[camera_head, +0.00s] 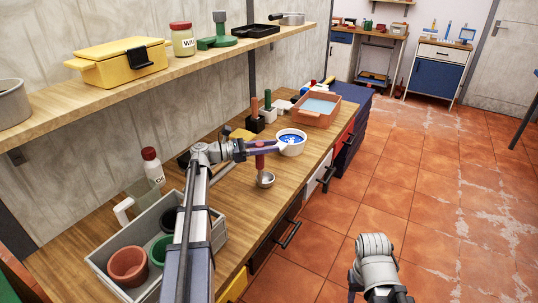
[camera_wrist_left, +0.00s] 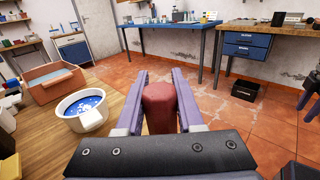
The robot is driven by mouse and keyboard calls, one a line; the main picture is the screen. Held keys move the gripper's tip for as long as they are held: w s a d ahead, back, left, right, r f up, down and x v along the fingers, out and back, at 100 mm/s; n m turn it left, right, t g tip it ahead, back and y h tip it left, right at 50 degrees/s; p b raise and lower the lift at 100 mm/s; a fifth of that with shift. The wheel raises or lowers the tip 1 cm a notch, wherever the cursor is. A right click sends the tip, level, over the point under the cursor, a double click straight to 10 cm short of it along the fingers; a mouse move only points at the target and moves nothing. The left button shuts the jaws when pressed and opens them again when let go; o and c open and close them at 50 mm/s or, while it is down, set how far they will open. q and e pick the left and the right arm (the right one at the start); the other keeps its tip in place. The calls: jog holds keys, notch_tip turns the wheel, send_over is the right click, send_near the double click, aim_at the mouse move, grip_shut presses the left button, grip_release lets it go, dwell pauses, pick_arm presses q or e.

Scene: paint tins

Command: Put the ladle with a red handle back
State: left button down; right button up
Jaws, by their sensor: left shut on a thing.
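The ladle with a red handle is upright, its handle (camera_head: 260,160) held in my left gripper (camera_head: 268,149) and its metal bowl (camera_head: 265,181) hanging below, near the bench's front edge. I cannot tell whether the bowl touches the bench. In the left wrist view, the red handle (camera_wrist_left: 160,105) stands between the two purple fingers of my left gripper (camera_wrist_left: 161,82). A white tin of blue paint (camera_head: 291,143) stands just right of the gripper; it also shows at the left of the wrist view (camera_wrist_left: 83,110). Part of my right arm shows, but its gripper does not.
An orange tray (camera_head: 317,122) with light-blue contents stands beyond the paint tin. Black (camera_head: 255,125) and white (camera_head: 268,115) blocks hold upright tools. A grey crate (camera_head: 104,262) with pots and a red-capped bottle (camera_head: 153,168) are on the left. A shelf (camera_head: 150,86) runs above the bench.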

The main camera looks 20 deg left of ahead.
pick_arm(q)
jog(key=c, duration=0.5)
grip_release()
jog(key=shift+f, duration=0.15)
jog(key=v, duration=0.7)
jog(key=shift+s+a+f, duration=0.25)
jog(key=shift+s+a, duration=0.05)
